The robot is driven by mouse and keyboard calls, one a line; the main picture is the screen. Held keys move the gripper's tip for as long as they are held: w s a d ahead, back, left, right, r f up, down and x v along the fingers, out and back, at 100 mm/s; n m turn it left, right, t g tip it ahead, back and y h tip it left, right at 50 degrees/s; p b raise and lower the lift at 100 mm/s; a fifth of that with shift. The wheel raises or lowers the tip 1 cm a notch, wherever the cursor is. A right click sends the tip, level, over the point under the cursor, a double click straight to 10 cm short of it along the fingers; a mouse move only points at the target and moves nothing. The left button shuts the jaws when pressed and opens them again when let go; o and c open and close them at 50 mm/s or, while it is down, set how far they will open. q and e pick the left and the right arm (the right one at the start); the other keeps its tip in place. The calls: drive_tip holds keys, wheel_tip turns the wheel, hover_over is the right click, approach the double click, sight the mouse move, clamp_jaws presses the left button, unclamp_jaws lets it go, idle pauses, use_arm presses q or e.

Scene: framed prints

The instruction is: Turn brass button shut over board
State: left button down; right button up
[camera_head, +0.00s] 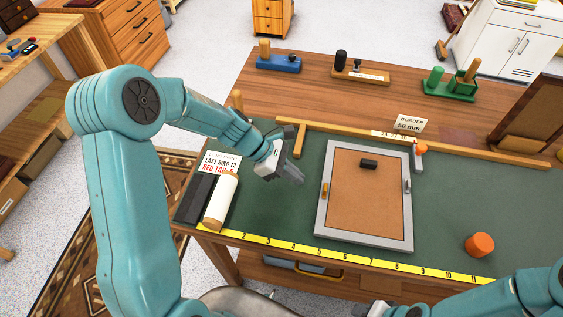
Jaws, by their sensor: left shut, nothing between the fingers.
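A grey frame (320,212) lies face down on the green bench mat, with a brown board (364,208) inside it. A brass button (325,190) sits on its left rail and looks turned along the rail. Another small button (407,187) sits on the right rail; its exact turn is too small to tell. A dark block (368,164) rests on the board near its far edge. My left gripper (295,177) is shut and empty, left of the frame and apart from it. My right gripper (374,310) shows only partly at the bottom edge; its fingers are not clear.
A yellow ruler strip (345,258) runs along the bench's front edge. An orange round object (479,245) stands right of the frame. A cream roll (221,202) lies at the left. A wooden rail (470,150) runs behind the frame. The mat between roll and frame is clear.

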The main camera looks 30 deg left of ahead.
sight(323, 189)
use_arm(q)
drive_tip(key=d, duration=0.1)
drive_tip(key=w+d, duration=0.1)
drive_tip(key=d+f, duration=0.1)
drive_tip(key=shift+w+d+p, duration=0.15)
drive_tip(key=shift+d+p, duration=0.25)
drive_tip(key=shift+d, duration=0.45)
drive_tip(key=shift+w, duration=0.15)
use_arm(e)
drive_tip(key=shift+r, duration=0.5)
use_arm(q)
drive_tip(key=shift+a, duration=0.1)
use_arm(e)
drive_tip(key=shift+d+r, duration=0.15)
